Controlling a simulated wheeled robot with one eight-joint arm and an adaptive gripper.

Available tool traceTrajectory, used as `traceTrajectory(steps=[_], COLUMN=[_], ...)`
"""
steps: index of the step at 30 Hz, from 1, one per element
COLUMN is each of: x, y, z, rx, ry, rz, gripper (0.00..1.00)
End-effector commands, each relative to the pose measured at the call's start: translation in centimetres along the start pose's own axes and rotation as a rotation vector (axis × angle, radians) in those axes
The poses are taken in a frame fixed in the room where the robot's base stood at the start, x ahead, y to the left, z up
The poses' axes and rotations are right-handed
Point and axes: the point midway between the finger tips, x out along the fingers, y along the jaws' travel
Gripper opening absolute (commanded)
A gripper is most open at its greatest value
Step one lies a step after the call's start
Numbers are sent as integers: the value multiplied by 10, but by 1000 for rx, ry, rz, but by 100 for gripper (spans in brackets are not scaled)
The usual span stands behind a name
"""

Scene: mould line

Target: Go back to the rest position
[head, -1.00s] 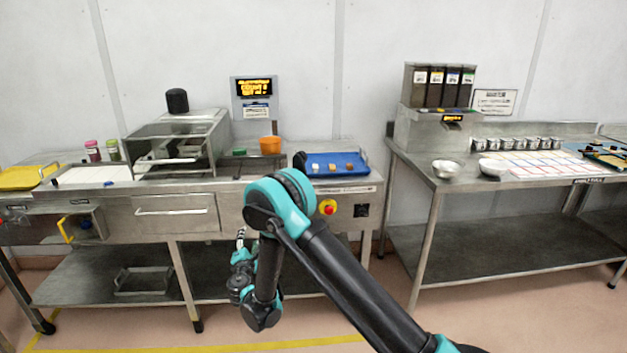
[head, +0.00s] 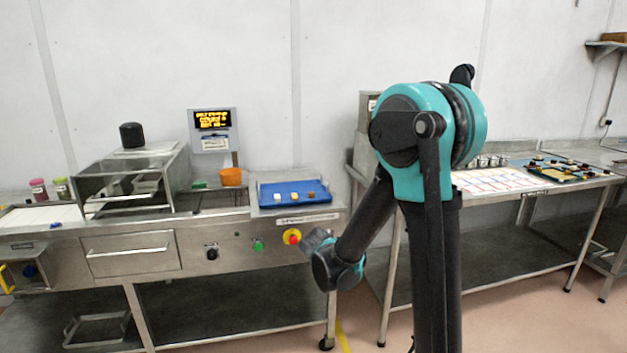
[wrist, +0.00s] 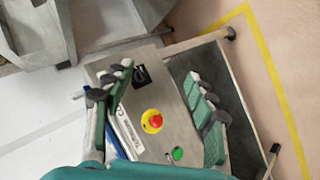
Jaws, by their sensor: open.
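My gripper (wrist: 159,76) is open in the wrist view, its two green-padded fingers apart with nothing between them. Beyond the fingers I see the machine's front panel with a red stop button on a yellow ring (wrist: 152,121) and a green button (wrist: 178,153). In the head view my arm is folded, with its elbow high at right of centre and its forearm running down to the left. The wrist end is in front of the machine's right end; the fingers cannot be made out clearly there.
A second steel table (head: 560,184) stands at right, partly behind my arm. Floor shows between the benches.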

Motion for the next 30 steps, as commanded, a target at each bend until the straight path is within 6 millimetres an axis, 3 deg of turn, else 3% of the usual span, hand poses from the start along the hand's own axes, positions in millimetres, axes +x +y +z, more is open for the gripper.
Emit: traceTrajectory(steps=[1, 6, 15, 21, 30], x=[-7, -34, -91, -125, -144], y=[4, 0, -39, -76, -100], z=[24, 94, 192, 232, 247], rx=[57, 258, 619, 826, 944], ry=[-26, -104, -220, -274, -299], rz=[-29, -137, -318, -419, -479], gripper=[56, 56, 56, 56, 56])
